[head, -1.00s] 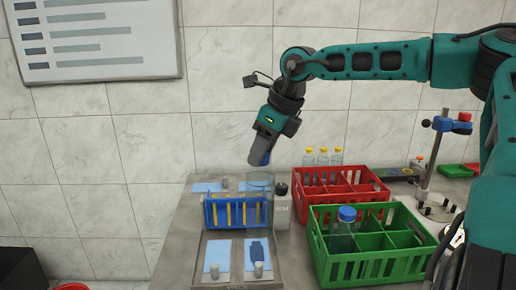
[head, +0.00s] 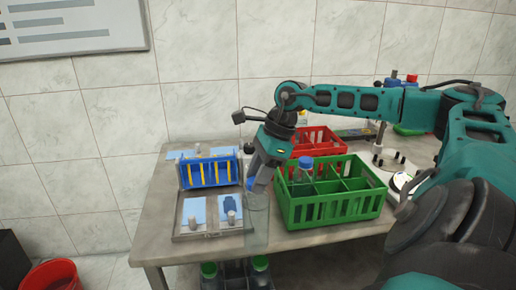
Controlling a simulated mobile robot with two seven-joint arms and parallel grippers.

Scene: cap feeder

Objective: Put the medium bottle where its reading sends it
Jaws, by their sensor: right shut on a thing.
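My right gripper (head: 257,182) is shut on a clear bottle (head: 257,225), which looks like the medium bottle. It hangs below the jaws, and a bit of blue, perhaps its cap, shows at the grip. The bottle is in front of the green crate's left end and beside the grey tray; whether it touches the table cannot be told. No reading is legible. The green crate (head: 335,211) has compartments and holds a blue-capped bottle (head: 305,164) at its left. The red crate (head: 325,140) stands behind it, partly hidden by my arm. My left gripper is not in view.
A blue rack (head: 211,173) with yellow tubes stands behind the grey tray (head: 180,231), which bears pale blue cards and grey knobs. A stand (head: 378,140) is at the back right. Green-capped bottles (head: 260,263) and a red bucket (head: 50,279) are below table height.

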